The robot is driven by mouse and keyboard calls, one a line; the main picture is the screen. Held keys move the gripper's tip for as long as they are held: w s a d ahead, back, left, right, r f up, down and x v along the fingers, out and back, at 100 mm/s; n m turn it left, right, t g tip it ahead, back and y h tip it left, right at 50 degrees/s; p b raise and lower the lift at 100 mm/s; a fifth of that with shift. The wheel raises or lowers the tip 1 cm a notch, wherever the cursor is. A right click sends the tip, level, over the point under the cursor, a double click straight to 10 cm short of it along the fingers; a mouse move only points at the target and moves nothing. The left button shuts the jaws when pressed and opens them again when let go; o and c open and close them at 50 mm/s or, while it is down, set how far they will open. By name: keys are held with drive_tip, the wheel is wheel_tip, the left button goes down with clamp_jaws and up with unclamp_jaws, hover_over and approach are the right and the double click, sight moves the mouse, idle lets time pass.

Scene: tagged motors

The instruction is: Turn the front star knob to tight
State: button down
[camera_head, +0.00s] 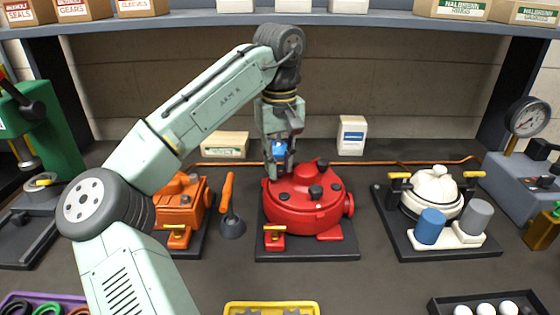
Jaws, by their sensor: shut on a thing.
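A round red motor (304,211) stands on a dark base plate in the middle of the bench. Black knobs show on its top, one near the front middle (316,192) and a smaller one to its right (335,187). My gripper (279,172) points down at the motor's back left top. Its fingers are shut on a part there, apparently a knob, mostly hidden by the fingers. A small blue patch shows between the fingers. I cannot read any tight mark or the knob's angle.
An orange motor (178,208) stands to the left, partly behind my arm. An orange-handled tool (227,202) stands between it and the red motor. A cream motor (436,192) with blue and grey cylinders is at right. A yellow tray (271,308) lies in front.

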drive_tip(key=m, duration=0.4)
drive_tip(key=shift+a+r+m, duration=0.1)
drive_tip(key=shift+r+m, duration=0.05)
drive_tip(key=shift+m, duration=0.15)
drive_tip(key=m, duration=0.3)
drive_tip(key=shift+w+m, duration=0.1)
drive_tip(key=shift+m, duration=0.3)
drive_tip(key=m, duration=0.4)
drive_tip(key=shift+a, duration=0.1)
drive_tip(key=m, duration=0.4)
drive_tip(key=shift+w, duration=0.1)
drive_tip(key=m, duration=0.4)
drive_tip(key=shift+m, duration=0.3)
drive_tip(key=m, duration=0.3)
drive_tip(key=shift+w+a+m, duration=0.1)
drive_tip(key=shift+w+m, duration=0.05)
drive_tip(key=shift+m, duration=0.15)
drive_tip(key=m, duration=0.3)
drive_tip(key=shift+w+m, duration=0.1)
drive_tip(key=shift+m, duration=2)
